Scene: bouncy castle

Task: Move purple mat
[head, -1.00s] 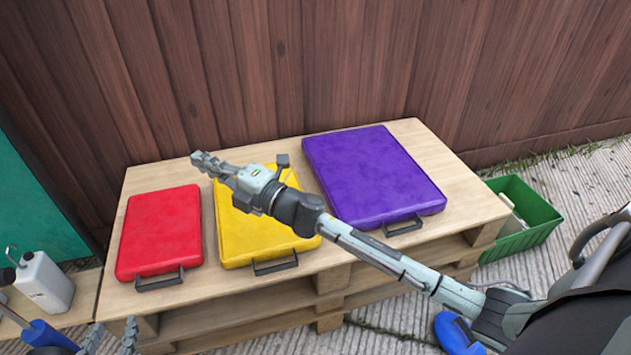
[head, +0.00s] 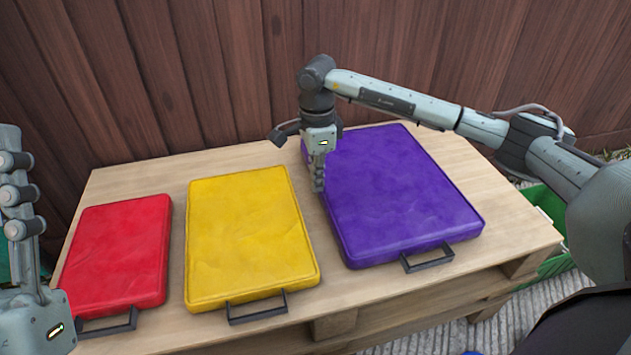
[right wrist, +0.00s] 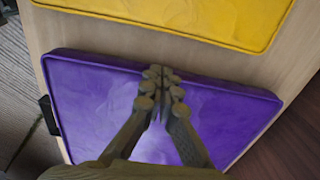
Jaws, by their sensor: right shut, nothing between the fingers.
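The purple mat (head: 400,190) lies flat on the right of the wooden pallet (head: 120,190), its dark handle (head: 428,258) toward me. It also fills much of the right wrist view (right wrist: 90,105). My right gripper (head: 319,188) points down at the mat's left edge, beside the gap to the yellow mat. Its fingers are together and hold nothing. In the right wrist view the fingertips (right wrist: 160,72) are at that edge; I cannot tell whether they touch it. My left gripper (head: 15,160) is at the left picture edge, fingers up, partly cut off; its opening is unclear.
A yellow mat (head: 250,235) and a red mat (head: 118,255) lie left of the purple one, each with a handle toward me. A wooden fence (head: 200,80) stands close behind the pallet. A green crate (head: 553,265) is partly visible at right, behind my arm.

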